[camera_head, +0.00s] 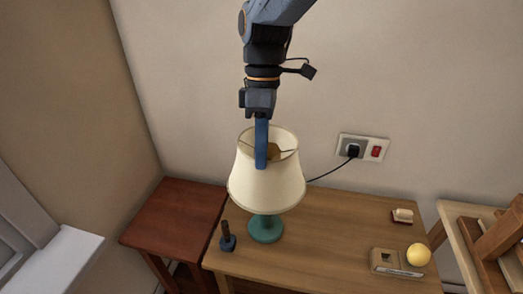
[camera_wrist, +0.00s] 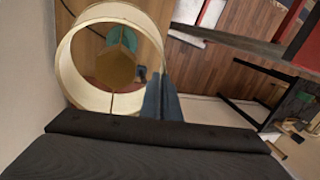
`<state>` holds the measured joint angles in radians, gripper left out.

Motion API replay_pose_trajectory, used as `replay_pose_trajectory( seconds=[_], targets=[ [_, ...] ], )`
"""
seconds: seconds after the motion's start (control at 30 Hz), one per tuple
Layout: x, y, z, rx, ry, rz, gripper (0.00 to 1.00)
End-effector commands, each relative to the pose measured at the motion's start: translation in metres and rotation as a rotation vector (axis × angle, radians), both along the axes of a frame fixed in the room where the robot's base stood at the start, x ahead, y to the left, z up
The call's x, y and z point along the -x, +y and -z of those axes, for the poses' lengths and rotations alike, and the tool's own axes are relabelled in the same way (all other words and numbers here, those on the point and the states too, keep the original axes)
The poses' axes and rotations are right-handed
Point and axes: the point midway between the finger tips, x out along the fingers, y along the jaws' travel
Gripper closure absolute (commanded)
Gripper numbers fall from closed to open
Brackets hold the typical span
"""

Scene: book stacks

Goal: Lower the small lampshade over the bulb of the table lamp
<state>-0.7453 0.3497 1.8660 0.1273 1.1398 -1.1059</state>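The cream lampshade (camera_head: 262,190) is upright over the green table lamp (camera_head: 265,229) on the wooden table. In the wrist view I look down through the shade's top ring (camera_wrist: 80,88). The amber bulb (camera_wrist: 115,67) shows inside it, and also shows in the head view (camera_head: 274,151) within the top opening. My gripper (camera_head: 261,158) points down at the shade's near top rim. Its blue fingers look closed on that rim, also in the wrist view (camera_wrist: 160,98). The shade hides the lamp's stem, so I cannot tell whether the shade is resting on its support.
A small dark peg-like object (camera_head: 227,240) stands left of the lamp. A small brush-like block (camera_head: 402,216), a tan box (camera_head: 388,266) and a yellow ball (camera_head: 418,254) are at right. The wall socket (camera_head: 363,148) has a plugged-in cord. A red-brown side table (camera_head: 175,215) is bare.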

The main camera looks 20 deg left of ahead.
Motion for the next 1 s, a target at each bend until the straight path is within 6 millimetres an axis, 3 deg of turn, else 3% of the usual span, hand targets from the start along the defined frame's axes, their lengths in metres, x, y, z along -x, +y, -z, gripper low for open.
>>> replay_pose_trajectory(
  seconds=[1.0],
  targets=[
    [0.000, 0.000, 0.028, 0.000, -0.001, 0.000, 1.00]
  ],
)
